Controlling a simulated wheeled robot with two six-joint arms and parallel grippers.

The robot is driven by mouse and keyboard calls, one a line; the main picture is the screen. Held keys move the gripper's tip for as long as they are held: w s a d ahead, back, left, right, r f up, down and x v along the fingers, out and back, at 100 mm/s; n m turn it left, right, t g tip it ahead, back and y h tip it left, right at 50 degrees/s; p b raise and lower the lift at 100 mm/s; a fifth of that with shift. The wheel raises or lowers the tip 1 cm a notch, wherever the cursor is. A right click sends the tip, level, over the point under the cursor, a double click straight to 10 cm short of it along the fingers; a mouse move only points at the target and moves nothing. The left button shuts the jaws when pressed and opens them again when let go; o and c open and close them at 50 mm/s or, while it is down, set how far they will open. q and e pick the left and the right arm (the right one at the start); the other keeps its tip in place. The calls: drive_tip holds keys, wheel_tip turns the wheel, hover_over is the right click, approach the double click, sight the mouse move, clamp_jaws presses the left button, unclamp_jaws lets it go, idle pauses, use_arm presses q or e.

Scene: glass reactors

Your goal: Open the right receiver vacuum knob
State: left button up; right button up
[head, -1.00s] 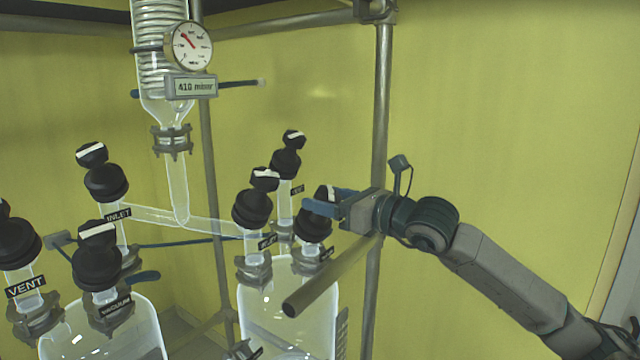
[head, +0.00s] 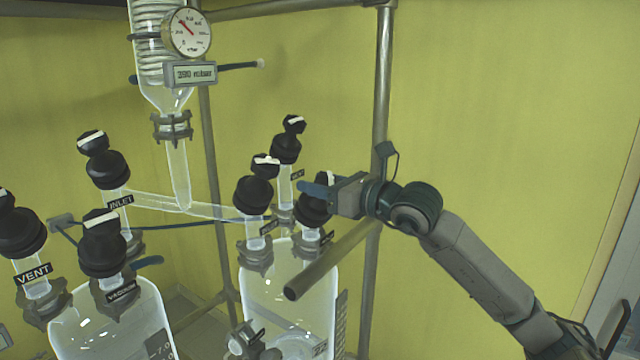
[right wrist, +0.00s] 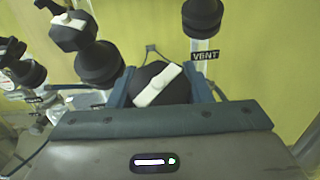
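The right receiver (head: 290,290) is a clear glass vessel with several black knobs on top. Its front right knob (head: 314,211) has a white bar and a label too small to read. My right gripper (head: 318,189) reaches this knob from the right. In the right wrist view its fingers (right wrist: 159,92) lie on both sides of the black cap (right wrist: 150,72), close against it. The white bar (right wrist: 157,85) on the cap runs diagonally. A knob marked VENT (right wrist: 203,20) stands just behind. My left gripper is out of view.
A left receiver (head: 105,325) with VENT, INLET and vacuum knobs stands at the left. A dial gauge (head: 187,32) hangs above a small display (head: 190,75), its reading blurred. A metal rod (head: 325,262) juts out below my right gripper, and an upright pole (head: 382,90) stands behind.

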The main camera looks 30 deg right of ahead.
drive_tip(key=shift+f+n+g+y+b, duration=0.1)
drive_tip(key=shift+n+g+y+b, duration=0.4)
drive_tip(key=shift+n+y+b, duration=0.65)
drive_tip(key=shift+a+n+g+y+b, duration=0.15)
drive_tip(key=shift+n+g+y+b, duration=0.3)
drive_tip(key=shift+n+g+y, duration=0.55)
drive_tip(key=shift+s+n+g+y+b, duration=0.1)
drive_tip(key=shift+n+g+y+b, duration=0.5)
drive_tip(key=shift+n, duration=0.65)
drive_tip(key=n+g, duration=0.1)
drive_tip(key=n+y, duration=0.1)
drive_tip(key=shift+s+a+n+g+y, duration=0.1)
drive_tip(key=shift+a+n+g+y, duration=0.05)
drive_tip(key=shift+n+g+y, duration=0.2)
drive_tip(key=n+g+y, duration=0.1)
drive_tip(key=n+g, duration=0.2)
drive_tip(key=shift+s+a, duration=0.1)
drive_tip(key=n+g, duration=0.1)
drive_tip(key=g, duration=0.1)
drive_tip(key=n+g, duration=0.1)
drive_tip(key=n, duration=0.1)
drive_tip(key=shift+s+n+g+p, duration=0.2)
drive_tip(key=shift+n+g+p, duration=0.05)
drive_tip(key=shift+g+p, duration=0.1)
drive_tip(key=shift+s+n+g, duration=0.1)
drive_tip(key=shift+n+g, duration=0.7)
drive_tip(key=shift+n, duration=0.1)
drive_tip(key=shift+f, duration=0.1)
